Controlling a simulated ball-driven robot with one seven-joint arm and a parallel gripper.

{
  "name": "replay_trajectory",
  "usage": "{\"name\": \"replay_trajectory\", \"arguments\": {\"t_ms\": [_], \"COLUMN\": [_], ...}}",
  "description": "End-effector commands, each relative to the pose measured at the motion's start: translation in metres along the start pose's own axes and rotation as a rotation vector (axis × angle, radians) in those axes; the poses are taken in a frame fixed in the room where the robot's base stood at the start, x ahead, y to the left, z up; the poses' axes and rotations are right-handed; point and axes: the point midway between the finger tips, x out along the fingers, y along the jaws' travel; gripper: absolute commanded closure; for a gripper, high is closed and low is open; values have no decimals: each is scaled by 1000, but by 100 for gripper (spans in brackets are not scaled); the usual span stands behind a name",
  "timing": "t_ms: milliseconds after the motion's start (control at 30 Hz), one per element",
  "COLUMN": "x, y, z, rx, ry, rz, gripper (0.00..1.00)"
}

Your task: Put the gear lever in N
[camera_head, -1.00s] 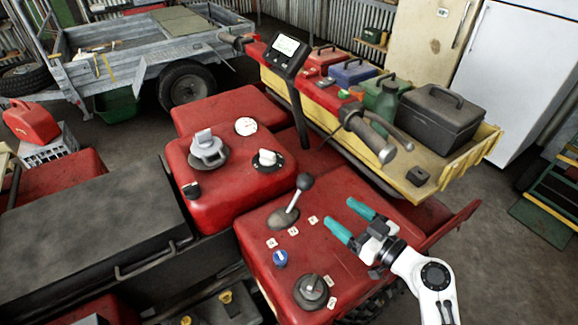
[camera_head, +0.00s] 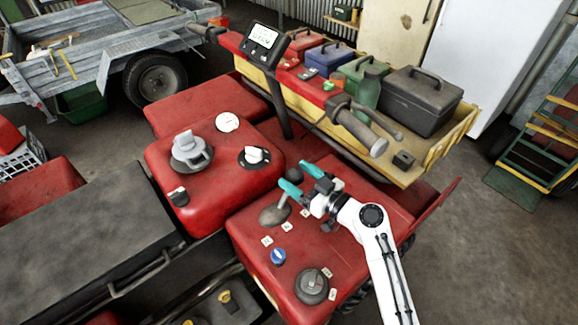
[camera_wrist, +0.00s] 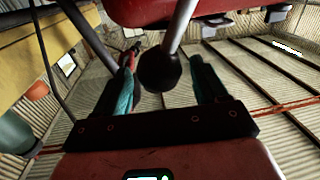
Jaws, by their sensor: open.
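The gear lever has a black ball knob (camera_wrist: 160,70), a pale metal shaft (camera_head: 282,205) and a dark oval boot (camera_head: 274,215). It rises from a red body panel and tilts to the upper right in the head view. Several small white tags (camera_head: 286,227) sit beside the boot; their letters are too small to read. My gripper (camera_head: 301,180), with teal fingers, is open at knob height. In the wrist view the knob shows between the two spread fingers (camera_wrist: 166,88), with gaps on both sides. In the head view the fingers partly hide the knob.
A second red housing (camera_head: 185,205) with a filler cap stands left. Handlebars with a display (camera_head: 263,36) and a yellow-sided rack (camera_head: 440,160) with toolboxes rise behind my gripper.

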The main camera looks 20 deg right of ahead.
Motion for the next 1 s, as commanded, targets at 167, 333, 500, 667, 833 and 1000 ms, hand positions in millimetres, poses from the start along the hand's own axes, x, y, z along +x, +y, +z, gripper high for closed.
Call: {"name": "replay_trajectory", "arguments": {"t_ms": [167,333,500,667,833,1000], "x": [23,32,32,32,32,32], "y": [0,0,0,0,0,0], "z": [-1,0,1,0,0,0], "rx": [1,1,0,0,0,0], "ry": [0,-1,-1,0,0,0], "rz": [-1,0,0,0,0,0], "gripper": [28,28,28,34,50,66]}}
